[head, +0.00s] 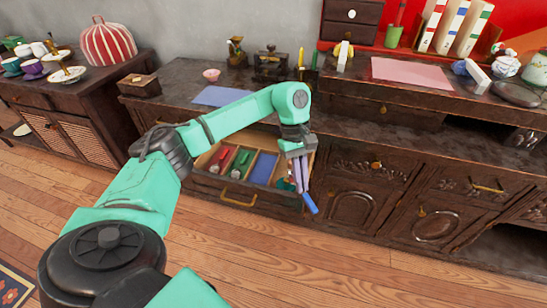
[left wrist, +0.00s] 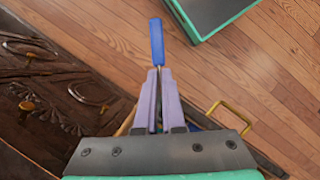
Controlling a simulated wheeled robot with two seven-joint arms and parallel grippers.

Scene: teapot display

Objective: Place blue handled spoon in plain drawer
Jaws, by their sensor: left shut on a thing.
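My left gripper (head: 301,176) is shut on the blue-handled spoon (head: 310,204). The blue handle sticks out beyond the fingertips, pointing down in the head view. In the left wrist view the handle (left wrist: 157,40) extends from between the purple fingers (left wrist: 157,88); the rest of the spoon is hidden. The plain drawer (head: 268,203) is pulled open, and the gripper is over its right end, with the handle reaching past its front. My right gripper is not in view.
The drawer has compartments holding a red item (head: 219,158) and a green item (head: 239,162); a blue-lined section (head: 263,168) looks empty. A gold handle (head: 238,203) is on its front. Closed carved cabinet fronts (head: 372,170) stand to the right. The countertop above holds several objects.

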